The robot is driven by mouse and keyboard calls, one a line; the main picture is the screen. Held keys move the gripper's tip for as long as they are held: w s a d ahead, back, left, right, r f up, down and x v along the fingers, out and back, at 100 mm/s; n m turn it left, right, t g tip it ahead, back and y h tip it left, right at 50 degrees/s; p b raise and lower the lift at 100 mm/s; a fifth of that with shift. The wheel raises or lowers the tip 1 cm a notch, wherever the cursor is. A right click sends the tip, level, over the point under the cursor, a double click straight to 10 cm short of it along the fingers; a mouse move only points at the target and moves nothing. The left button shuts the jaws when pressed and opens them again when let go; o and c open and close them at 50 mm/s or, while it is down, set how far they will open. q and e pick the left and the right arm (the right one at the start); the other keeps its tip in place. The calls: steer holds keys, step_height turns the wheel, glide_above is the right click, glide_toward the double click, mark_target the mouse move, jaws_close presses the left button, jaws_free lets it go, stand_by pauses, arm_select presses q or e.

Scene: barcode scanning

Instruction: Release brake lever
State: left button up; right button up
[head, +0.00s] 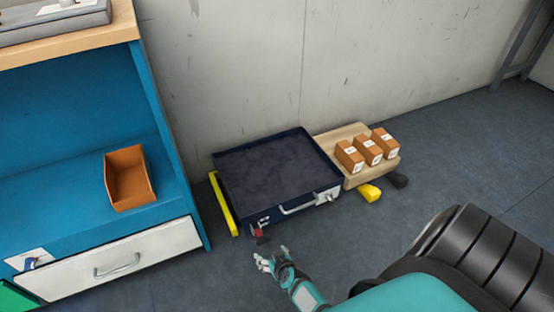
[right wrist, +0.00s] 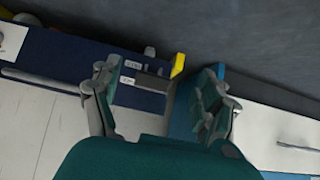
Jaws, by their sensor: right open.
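A dark blue open-topped case or cart (head: 275,168) stands on the floor against the wall, with a silver handle on its front. A small red lever-like part (head: 259,233) sits at its front left corner; I cannot tell for sure that it is the brake lever. My right gripper (head: 269,256) is open and empty, just in front of that corner and apart from it. In the right wrist view the open fingers (right wrist: 158,95) frame a dark part (right wrist: 150,83) beside small white labels. The red part is not clear there. My left gripper is not in view.
A yellow bar (head: 223,203) lies along the case's left side. A blue cabinet (head: 150,100) with a white drawer (head: 115,263) and an orange bin (head: 129,178) stands at left. Brown boxes (head: 366,150) sit on a wooden platform (head: 335,138) at right. Yellow (head: 369,193) and black (head: 398,180) pieces lie before it.

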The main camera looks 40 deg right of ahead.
steer(key=shift+s+a, duration=0.2)
steer(key=shift+s, duration=0.55)
steer(key=shift+s+a, duration=0.15)
steer(key=shift+s, duration=0.55)
steer(key=shift+s+a, duration=0.2)
steer(key=shift+s, duration=0.55)
